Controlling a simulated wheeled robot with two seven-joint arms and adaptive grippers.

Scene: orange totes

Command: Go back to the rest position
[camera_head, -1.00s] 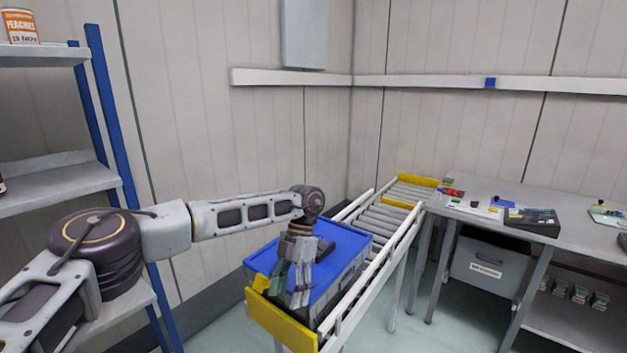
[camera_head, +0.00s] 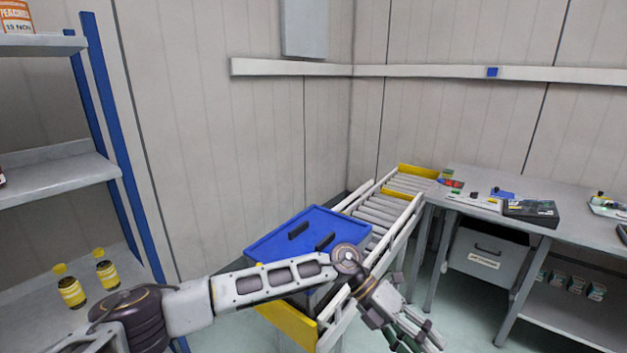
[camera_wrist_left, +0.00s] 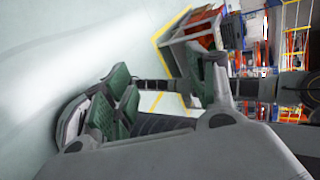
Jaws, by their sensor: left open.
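My left gripper (camera_head: 408,338) is at the bottom of the head view, to the right of the conveyor's near end and low over the floor. It is open and holds nothing. In the left wrist view its green-padded fingers (camera_wrist_left: 120,98) stand apart with nothing between them. My left arm reaches across in front of the tote. The tote with a blue lid (camera_head: 305,232) rests on the conveyor, and my arm hides part of its near side. My right gripper shows in neither view.
The roller conveyor (camera_head: 385,212) has yellow end plates. A grey table (camera_head: 470,180) with tools and a black case (camera_head: 530,207) stands at the right. A shelf (camera_head: 50,182) with blue posts and two yellow bottles stands at the left. Floor between conveyor and table is open.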

